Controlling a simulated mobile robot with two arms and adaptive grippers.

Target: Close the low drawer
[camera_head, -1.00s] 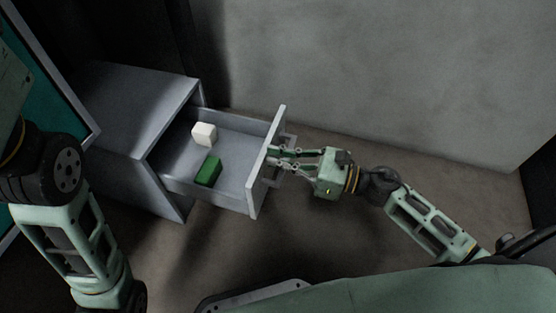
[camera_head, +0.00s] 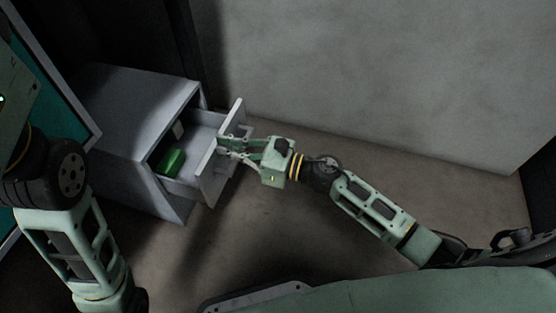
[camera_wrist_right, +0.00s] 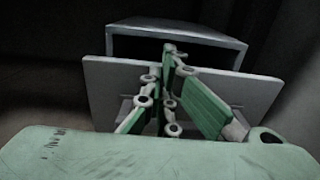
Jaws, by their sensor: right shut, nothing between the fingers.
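The low drawer (camera_head: 207,133) is partly open, sticking out of the grey cabinet (camera_head: 130,105). Its front panel (camera_head: 221,152) faces right in the head view and also shows in the right wrist view (camera_wrist_right: 100,83).
A grey wall (camera_head: 370,70) stands behind the cabinet's right side. The brown floor (camera_head: 310,230) is clear between the drawer and my body. A teal panel with a pale frame (camera_head: 52,75) stands at the left.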

